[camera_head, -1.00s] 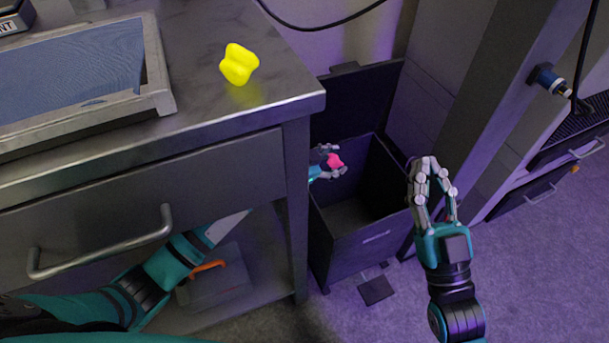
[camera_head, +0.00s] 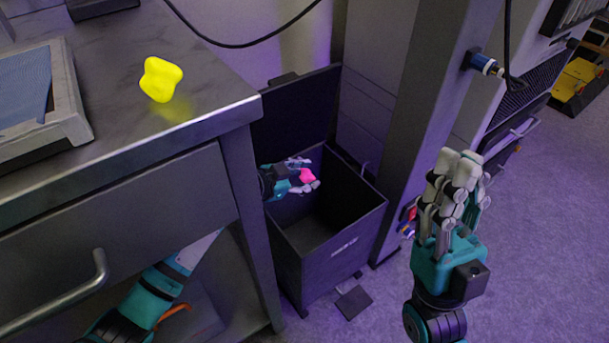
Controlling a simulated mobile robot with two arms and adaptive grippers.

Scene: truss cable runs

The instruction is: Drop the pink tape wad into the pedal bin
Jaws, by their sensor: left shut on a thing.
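The pink tape wad (camera_head: 307,175) is held between the fingers of my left gripper (camera_head: 306,174). This gripper reaches from behind the workbench corner into the mouth of the dark pedal bin (camera_head: 330,255). The bin's lid (camera_head: 296,112) stands up open at its back. The wad appears over the opening, near the bin's left and back side; its exact height is hard to tell. My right gripper (camera_head: 462,160) is raised to the right of the bin, with no object seen in it. Its fingers overlap from this angle, so its opening is unclear.
A yellow lump (camera_head: 160,80) sits on the metal workbench (camera_head: 200,118), beside a framed blue panel (camera_head: 68,105). The bench edge stands close left of the bin. A grey post (camera_head: 425,130) rises to its right. The bin's pedal (camera_head: 353,302) is on the floor.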

